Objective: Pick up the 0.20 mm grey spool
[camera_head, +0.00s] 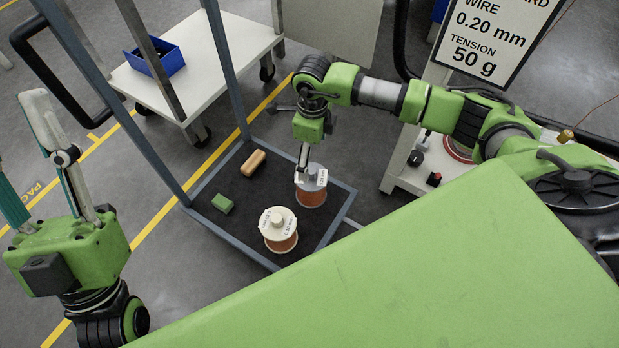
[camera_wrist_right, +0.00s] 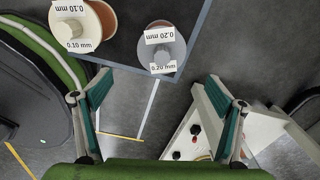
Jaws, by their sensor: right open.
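The grey spool (camera_head: 312,185), wound with copper wire, stands upright on the dark shelf of a cart in the head view. In the right wrist view the grey spool (camera_wrist_right: 176,50) shows "0.20 mm" labels and lies beyond the fingertips. My right gripper (camera_head: 302,172) points down beside the spool's left edge as seen in the head view; whether it touches cannot be told. In its wrist view the right gripper (camera_wrist_right: 160,82) is open, with nothing between its fingers. My left gripper (camera_head: 20,130) is open and empty at the far left, away from the cart.
A cream spool (camera_head: 278,226), labelled 0.10 mm in the wrist view, stands close to the grey one. A green block (camera_head: 223,204) and a tan block (camera_head: 253,162) lie on the dark shelf (camera_head: 240,232). Blue-grey cart posts (camera_head: 226,62) rise nearby. A white cart with a blue bin (camera_head: 158,58) stands behind.

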